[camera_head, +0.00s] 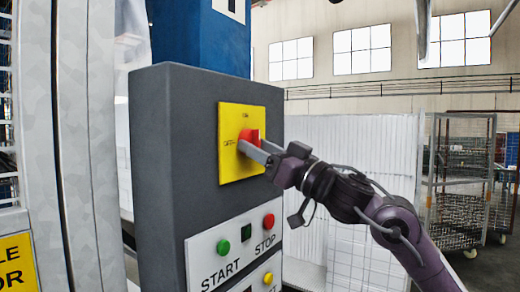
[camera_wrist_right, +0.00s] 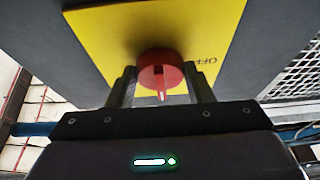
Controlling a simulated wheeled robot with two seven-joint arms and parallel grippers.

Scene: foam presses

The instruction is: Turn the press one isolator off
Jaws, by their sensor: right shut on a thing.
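The isolator is a red rotary knob (camera_head: 251,136) on a yellow plate (camera_head: 231,165), on the front of a dark grey press cabinet. In the right wrist view, the red knob (camera_wrist_right: 161,73) has a white mark pointing down in the picture, and an upside-down OFF label is at its right on the yellow plate (camera_wrist_right: 115,35). My right gripper (camera_head: 254,148) reaches in from the right and is shut on the knob. In the right wrist view, its fingers (camera_wrist_right: 160,88) stand on either side of the knob. My left gripper is not in view.
Below the plate, a white panel carries a green START button (camera_head: 223,247), a red STOP button (camera_head: 268,221) and a yellow button (camera_head: 268,279). A grey column (camera_head: 75,140) stands at the left. A wire cage trolley (camera_head: 460,180) stands back right.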

